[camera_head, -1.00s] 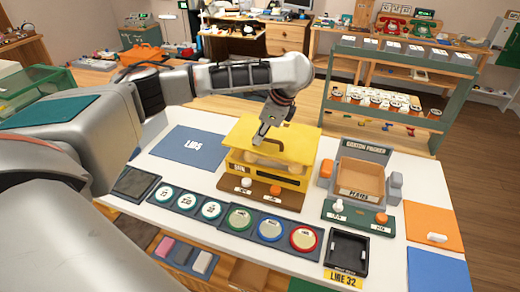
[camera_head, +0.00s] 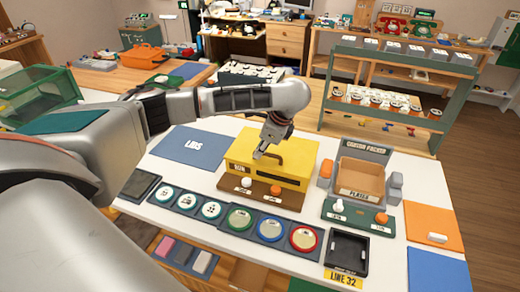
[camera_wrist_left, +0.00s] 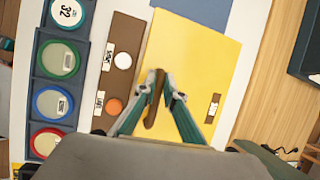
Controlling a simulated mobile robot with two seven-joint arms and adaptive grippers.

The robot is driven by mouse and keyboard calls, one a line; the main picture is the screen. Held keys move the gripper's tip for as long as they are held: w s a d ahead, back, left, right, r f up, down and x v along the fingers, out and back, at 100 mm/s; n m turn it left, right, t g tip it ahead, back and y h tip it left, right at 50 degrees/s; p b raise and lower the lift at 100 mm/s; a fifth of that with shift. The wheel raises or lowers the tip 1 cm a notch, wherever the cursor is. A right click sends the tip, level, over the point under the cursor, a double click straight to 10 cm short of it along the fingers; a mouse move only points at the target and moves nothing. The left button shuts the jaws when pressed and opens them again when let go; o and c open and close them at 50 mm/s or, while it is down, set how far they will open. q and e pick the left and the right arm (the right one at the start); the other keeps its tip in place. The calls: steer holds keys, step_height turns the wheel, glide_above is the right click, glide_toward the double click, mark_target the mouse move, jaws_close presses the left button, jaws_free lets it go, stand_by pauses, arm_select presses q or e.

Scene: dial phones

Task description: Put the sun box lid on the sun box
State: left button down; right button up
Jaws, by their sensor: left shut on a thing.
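The yellow sun box (camera_head: 243,170) stands on a brown base in the middle of the white table. Its yellow lid (camera_head: 300,146) lies flat on top of it, with no clear gap visible between them. The lid has a brown handle (camera_head: 283,158). My left gripper (camera_head: 262,152) is over the lid and shut on the handle. In the left wrist view the fingers of the left gripper (camera_wrist_left: 163,94) are at the brown handle (camera_wrist_left: 153,115), above the yellow lid (camera_wrist_left: 195,50). My right gripper is not in view.
A blue "LIDS" mat (camera_head: 190,147) lies left of the box, bare. White and orange knobs sit on the base in front. A brown open-topped box (camera_head: 362,178) stands to the right. Round colored dials (camera_head: 238,218) line the front. A black tray (camera_head: 347,250) is front right.

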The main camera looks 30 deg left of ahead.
arm_select(q)
steer(key=shift+f, duration=0.1)
steer(key=c, duration=2.1)
jaws_free()
steer(key=shift+c, duration=0.2)
steer(key=shift+r, duration=0.35)
steer(key=v, duration=1.2)
